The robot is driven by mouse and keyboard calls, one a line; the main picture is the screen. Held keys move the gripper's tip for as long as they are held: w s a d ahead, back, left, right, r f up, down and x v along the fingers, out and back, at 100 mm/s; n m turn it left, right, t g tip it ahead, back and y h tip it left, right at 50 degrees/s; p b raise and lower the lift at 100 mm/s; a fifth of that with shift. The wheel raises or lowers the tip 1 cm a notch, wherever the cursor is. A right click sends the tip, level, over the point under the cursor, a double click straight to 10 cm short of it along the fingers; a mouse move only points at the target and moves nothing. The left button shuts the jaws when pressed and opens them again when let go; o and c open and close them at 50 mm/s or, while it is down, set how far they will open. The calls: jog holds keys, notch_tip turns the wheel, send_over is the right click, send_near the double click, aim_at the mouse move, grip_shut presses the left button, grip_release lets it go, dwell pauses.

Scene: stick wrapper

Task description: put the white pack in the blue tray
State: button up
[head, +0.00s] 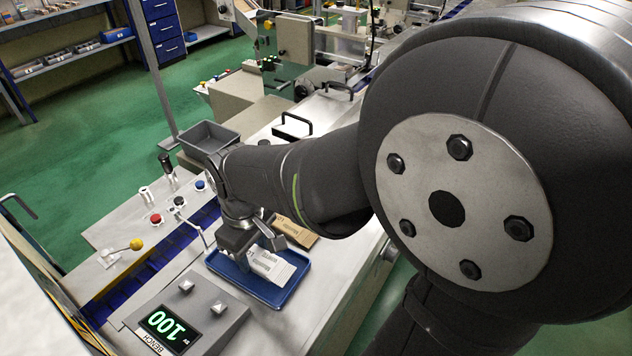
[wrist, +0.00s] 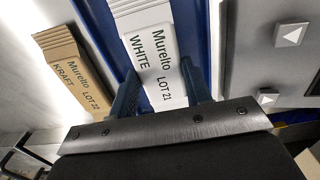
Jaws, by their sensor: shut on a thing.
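The white pack (head: 272,265), a stack of white wrappers printed "Murelto WHITE LOT 21", lies over the blue tray (head: 243,278). My gripper (head: 250,244) is shut on the pack's near end. In the wrist view, the white pack (wrist: 152,55) sits between the two dark fingers (wrist: 161,92), with the blue tray (wrist: 197,38) showing beneath and beside it. I cannot tell whether the pack touches the tray floor or is just above it. My gripper hides part of the pack in the head view.
A brown kraft pack (head: 295,232) lies outside the tray, and its "KRAFT LOT 22" print shows in the wrist view (wrist: 75,65). A grey scale box (head: 180,318) with a display stands beside the tray. A grey bin (head: 208,139) and control knobs (head: 155,218) are farther back.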

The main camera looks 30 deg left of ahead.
aim_at(254, 255)
jog(key=shift+f, duration=0.5)
jog(key=o, duration=1)
jog(key=shift+f, duration=0.1)
jog(key=shift+c, duration=0.2)
notch_tip(254, 255, up, 12)
jog(key=shift+f, duration=3.95)
